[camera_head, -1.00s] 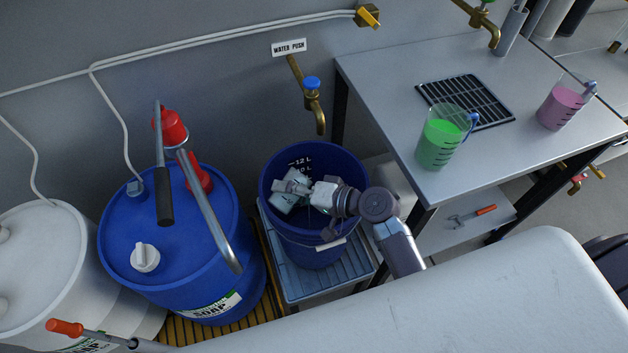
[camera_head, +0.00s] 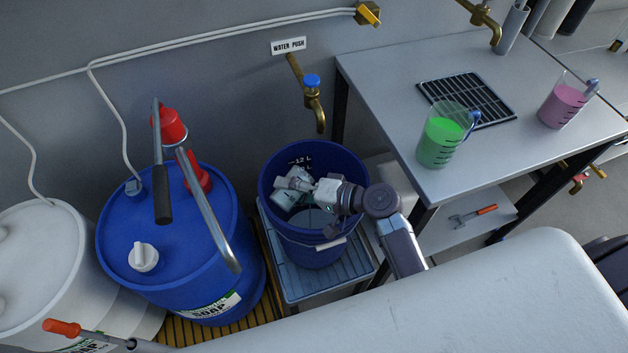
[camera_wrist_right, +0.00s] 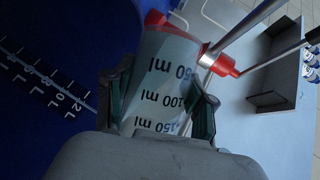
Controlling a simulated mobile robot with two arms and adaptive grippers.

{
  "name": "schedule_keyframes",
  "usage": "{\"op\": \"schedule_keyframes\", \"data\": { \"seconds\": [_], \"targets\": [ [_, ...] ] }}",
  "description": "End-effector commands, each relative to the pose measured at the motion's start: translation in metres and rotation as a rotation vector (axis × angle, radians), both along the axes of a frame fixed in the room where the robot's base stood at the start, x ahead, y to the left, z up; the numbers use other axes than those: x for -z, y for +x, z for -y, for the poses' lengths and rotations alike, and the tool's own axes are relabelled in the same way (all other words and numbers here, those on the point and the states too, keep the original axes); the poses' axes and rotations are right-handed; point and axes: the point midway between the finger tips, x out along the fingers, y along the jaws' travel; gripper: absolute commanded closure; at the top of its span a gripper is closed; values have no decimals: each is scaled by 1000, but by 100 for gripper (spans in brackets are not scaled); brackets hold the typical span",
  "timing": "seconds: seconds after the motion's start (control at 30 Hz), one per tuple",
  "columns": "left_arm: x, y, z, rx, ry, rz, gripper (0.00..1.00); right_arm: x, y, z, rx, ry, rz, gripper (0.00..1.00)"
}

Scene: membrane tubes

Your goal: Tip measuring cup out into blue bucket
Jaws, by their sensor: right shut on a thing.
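The blue bucket (camera_head: 318,250) stands on a blue-grey slatted platform under the tap, with litre marks on its inner wall. My right gripper (camera_head: 312,188) reaches in over its rim from the right and is shut on a clear measuring cup (camera_head: 287,198). The cup is tilted inside the bucket's mouth. In the right wrist view, the cup (camera_wrist_right: 168,85) sits between both fingers of the gripper (camera_wrist_right: 163,100), its ml marks upside down, and no coloured liquid shows in it. A pale patch shows low inside the bucket; I cannot tell what it is. My left gripper is out of view.
A brass tap (camera_head: 314,105) hangs above the bucket's back rim. A blue soap drum (camera_head: 170,250) with a pump and metal lever stands close left. The grey table (camera_head: 390,85) at right holds green (camera_head: 440,143) and pink (camera_head: 562,104) measuring cups.

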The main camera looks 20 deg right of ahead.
Motion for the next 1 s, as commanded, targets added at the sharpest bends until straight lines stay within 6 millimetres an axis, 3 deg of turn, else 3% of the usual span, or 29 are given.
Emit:
{"op": "schedule_keyframes", "data": {
  "seconds": [1.0],
  "targets": [
    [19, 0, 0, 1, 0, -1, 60, 14, 7, 11, 1, 102, -65, 87]
  ]
}}
